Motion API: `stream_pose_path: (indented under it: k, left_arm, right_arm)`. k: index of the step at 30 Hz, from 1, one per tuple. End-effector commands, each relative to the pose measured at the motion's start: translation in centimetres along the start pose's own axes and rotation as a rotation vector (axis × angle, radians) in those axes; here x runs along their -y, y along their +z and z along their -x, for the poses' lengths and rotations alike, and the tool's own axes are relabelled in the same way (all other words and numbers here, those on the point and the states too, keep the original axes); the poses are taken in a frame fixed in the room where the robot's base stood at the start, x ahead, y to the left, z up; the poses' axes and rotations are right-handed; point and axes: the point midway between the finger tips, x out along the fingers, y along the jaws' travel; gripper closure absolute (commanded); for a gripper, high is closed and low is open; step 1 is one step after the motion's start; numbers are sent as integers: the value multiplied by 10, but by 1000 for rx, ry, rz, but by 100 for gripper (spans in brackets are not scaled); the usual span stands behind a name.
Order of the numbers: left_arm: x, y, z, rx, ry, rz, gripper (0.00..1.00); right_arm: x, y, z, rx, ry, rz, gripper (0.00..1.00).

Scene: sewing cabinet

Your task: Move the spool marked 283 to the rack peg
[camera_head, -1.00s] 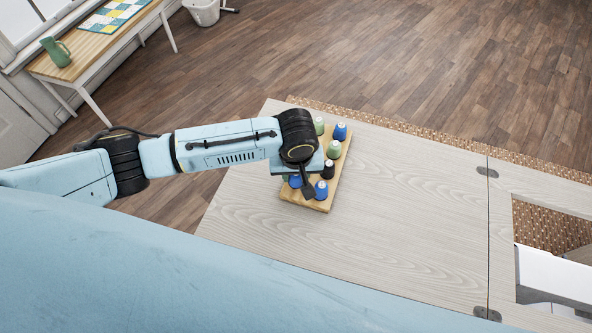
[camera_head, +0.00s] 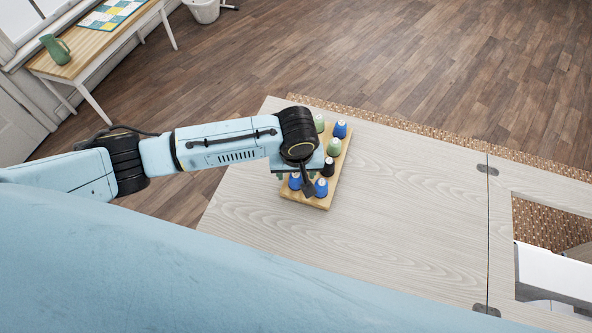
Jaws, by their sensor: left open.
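The rack is a small wooden board (camera_head: 318,204) on the cabinet top, with several spools standing on it. At its far end are a green spool (camera_head: 319,123) and a blue spool (camera_head: 340,130). Nearer are another green spool (camera_head: 334,147), a black spool (camera_head: 328,168) and two blue spools, front left (camera_head: 295,181) and front right (camera_head: 321,188). I cannot read any number, so I cannot tell which is 283. My left gripper (camera_head: 308,189) is open over the near end, between the two front blue spools; its wrist hides part of the board and any bare peg there. My right gripper is out of view.
The pale wood cabinet top (camera_head: 400,220) is clear to the right of the rack. Farther right is an opening with a white machine (camera_head: 555,275). A side table (camera_head: 95,45) with a green pitcher (camera_head: 56,50) stands far left.

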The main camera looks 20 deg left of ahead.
Motion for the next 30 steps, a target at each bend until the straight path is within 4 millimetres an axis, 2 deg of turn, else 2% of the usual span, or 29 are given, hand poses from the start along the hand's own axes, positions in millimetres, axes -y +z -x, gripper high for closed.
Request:
stream_pose_path:
  k: [5,12,16,21,30]
  left_arm:
    - [-1,0,32,-1,4,-1,42]
    - [0,-1,87,-2,3,-1,42]
    - [0,0,110,-1,3,0,42]
    - [0,0,126,0,0,0,42]
    - [0,0,129,0,0,1,42]
  right_arm:
    - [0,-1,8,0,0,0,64]
    - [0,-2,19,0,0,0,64]
    - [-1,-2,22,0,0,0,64]
    - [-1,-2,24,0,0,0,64]
    - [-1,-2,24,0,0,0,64]
